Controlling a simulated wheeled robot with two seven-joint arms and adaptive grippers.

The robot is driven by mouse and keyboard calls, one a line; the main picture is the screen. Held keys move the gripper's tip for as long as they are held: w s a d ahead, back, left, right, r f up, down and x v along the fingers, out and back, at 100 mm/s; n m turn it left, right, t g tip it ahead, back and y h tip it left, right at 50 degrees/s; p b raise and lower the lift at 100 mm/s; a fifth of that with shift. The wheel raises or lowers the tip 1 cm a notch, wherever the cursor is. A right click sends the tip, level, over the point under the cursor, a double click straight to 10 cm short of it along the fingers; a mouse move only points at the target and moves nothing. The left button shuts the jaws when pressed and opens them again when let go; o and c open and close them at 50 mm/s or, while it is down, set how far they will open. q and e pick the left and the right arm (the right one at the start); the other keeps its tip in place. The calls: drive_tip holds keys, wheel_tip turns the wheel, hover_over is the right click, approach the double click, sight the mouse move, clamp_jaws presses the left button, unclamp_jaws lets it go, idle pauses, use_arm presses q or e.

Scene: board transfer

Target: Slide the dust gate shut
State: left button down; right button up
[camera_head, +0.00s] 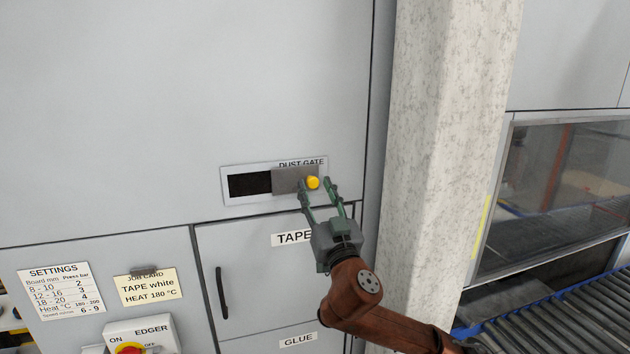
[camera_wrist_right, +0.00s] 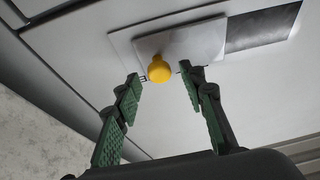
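The dust gate is a grey metal plate (camera_head: 289,181) in a light frame (camera_head: 227,197) on the machine's front panel. The plate covers the right part of the slot, and a dark opening (camera_head: 249,185) shows at its left. A yellow knob (camera_head: 313,182) sits at the plate's right end. The plate (camera_wrist_right: 196,42) and knob (camera_wrist_right: 159,70) also show in the right wrist view. My right gripper (camera_head: 318,184) is open, its green fingers either side of the knob in the head view. In the wrist view the fingertips (camera_wrist_right: 160,78) stand apart from the knob. My left gripper is out of view.
A TAPE door (camera_head: 250,260) with a dark handle lies below the gate. A settings sheet (camera_head: 62,290), a job card (camera_head: 148,288) and an edger switch box (camera_head: 140,335) are at lower left. A pale column (camera_head: 440,150) and a roller conveyor (camera_head: 560,320) are at right.

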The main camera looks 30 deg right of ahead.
drive_tip(key=shift+w+d+r, duration=0.15)
drive_tip(key=shift+w+r, duration=0.05)
drive_tip(key=shift+w, duration=0.5)
drive_tip(key=shift+c, duration=0.6)
clamp_jaws()
